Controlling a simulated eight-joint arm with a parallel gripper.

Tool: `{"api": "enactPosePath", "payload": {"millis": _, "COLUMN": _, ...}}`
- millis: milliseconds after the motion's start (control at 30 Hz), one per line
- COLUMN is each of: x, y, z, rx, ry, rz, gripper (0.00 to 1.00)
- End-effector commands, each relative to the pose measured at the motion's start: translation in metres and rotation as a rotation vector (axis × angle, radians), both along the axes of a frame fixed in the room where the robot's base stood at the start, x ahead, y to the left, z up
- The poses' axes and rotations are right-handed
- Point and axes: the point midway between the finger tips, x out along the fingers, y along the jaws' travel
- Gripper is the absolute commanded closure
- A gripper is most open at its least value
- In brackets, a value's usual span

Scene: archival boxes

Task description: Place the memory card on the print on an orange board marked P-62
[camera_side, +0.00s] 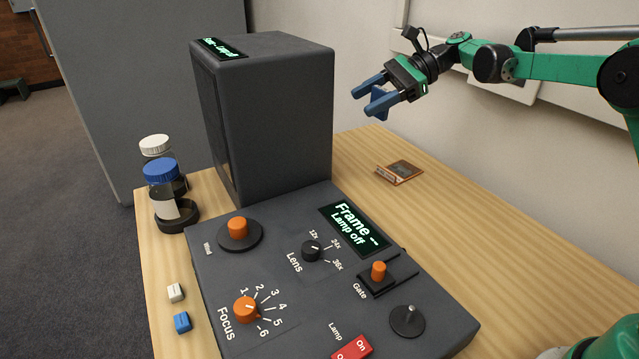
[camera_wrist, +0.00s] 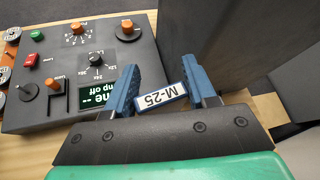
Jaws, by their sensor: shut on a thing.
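My gripper (camera_side: 369,97) is raised in the air to the right of the dark tower, with its blue fingers shut on a small blue piece (camera_side: 379,95), the likely memory card. In the wrist view my gripper (camera_wrist: 162,76) has this piece (camera_wrist: 161,99) between its fingers; its white label reads M-25, upside down there. The print (camera_side: 404,168), a small dark picture on an orange-brown board, lies on the table at the back right with a small pale label strip at its front. I cannot read that label. The print is below my gripper and apart from it.
A dark viewer has a tall tower (camera_side: 285,110) and a control panel (camera_side: 283,289) with orange knobs, a peg and a display reading Lamp off. Two lidded jars (camera_side: 160,190), a white block (camera_side: 176,292) and a blue block (camera_side: 182,322) stand left. Table around the print is clear.

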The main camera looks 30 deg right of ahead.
Motion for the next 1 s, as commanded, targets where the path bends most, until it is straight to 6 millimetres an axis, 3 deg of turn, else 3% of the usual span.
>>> {"api": "enactPosePath", "payload": {"millis": 167, "x": 0.025, "y": -0.035, "z": 0.005, "rx": -0.010, "ry": 0.038, "rz": -0.252, "gripper": 1.00}}
{"api": "enactPosePath", "payload": {"millis": 300, "x": 0.050, "y": -0.083, "z": 0.008, "rx": 0.005, "ry": 0.068, "rz": -0.561, "gripper": 1.00}}
{"api": "enactPosePath", "payload": {"millis": 433, "x": 0.064, "y": -0.123, "z": 0.012, "rx": 0.035, "ry": 0.076, "rz": -0.783, "gripper": 1.00}}
{"api": "enactPosePath", "payload": {"millis": 567, "x": 0.069, "y": -0.143, "z": 0.010, "rx": 0.056, "ry": 0.075, "rz": -0.893, "gripper": 1.00}}
{"api": "enactPosePath", "payload": {"millis": 667, "x": 0.070, "y": -0.148, "z": -0.005, "rx": 0.060, "ry": 0.074, "rz": -0.914, "gripper": 1.00}}
{"api": "enactPosePath", "payload": {"millis": 1000, "x": 0.069, "y": -0.146, "z": -0.103, "rx": 0.060, "ry": 0.074, "rz": -0.911, "gripper": 1.00}}
